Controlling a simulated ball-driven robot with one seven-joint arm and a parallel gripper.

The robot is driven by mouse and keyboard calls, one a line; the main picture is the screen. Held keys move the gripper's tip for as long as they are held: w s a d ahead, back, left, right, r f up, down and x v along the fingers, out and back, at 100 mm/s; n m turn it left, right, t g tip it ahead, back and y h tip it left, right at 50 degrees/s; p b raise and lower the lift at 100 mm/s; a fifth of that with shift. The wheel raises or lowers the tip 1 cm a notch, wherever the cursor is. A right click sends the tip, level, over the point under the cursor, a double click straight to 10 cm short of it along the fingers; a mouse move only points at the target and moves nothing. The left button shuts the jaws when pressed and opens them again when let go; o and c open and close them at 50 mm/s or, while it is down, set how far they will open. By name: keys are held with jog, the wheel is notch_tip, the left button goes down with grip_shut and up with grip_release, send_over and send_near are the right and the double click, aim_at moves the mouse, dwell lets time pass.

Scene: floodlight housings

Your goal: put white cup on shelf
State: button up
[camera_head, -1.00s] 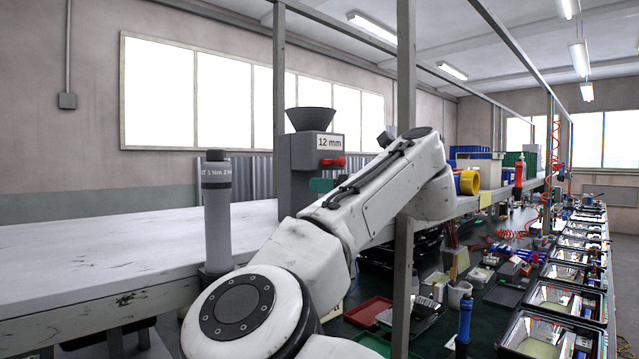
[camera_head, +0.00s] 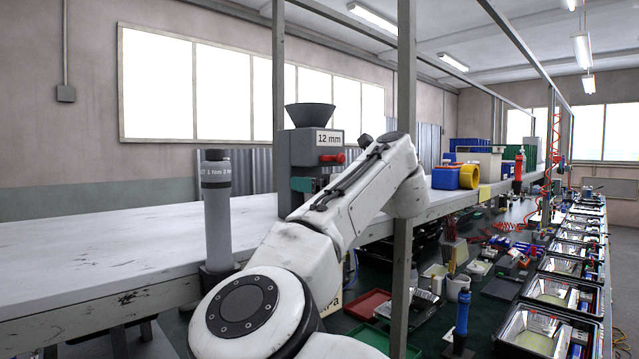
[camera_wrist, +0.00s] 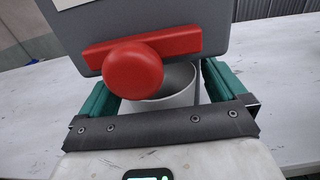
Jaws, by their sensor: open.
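A white cup (camera_wrist: 178,98) shows in the wrist view, under the red knob of a grey dispenser. My gripper (camera_wrist: 160,92) has its teal fingers apart on either side of the cup, with the cup between them. Its lower part is hidden by the gripper's dark front bar. In the head view my gripper (camera_head: 302,184) is partly seen as a teal piece at the dispenser's front, and the cup there is hidden. The shelf (camera_head: 110,245) is a long white scuffed board at the left, running on behind my arm.
The grey dispenser (camera_head: 303,150) labelled 12 mm, with a funnel, stands on the shelf. A grey torque screwdriver (camera_head: 217,215) stands at the shelf's front edge. A metal post (camera_head: 403,260) rises beside my arm. The left shelf surface is clear.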

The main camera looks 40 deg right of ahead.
jog(key=s+b, duration=0.2)
jog(key=s, duration=1)
jog(key=shift+d+b, duration=0.2)
jog(key=shift+b, duration=0.2)
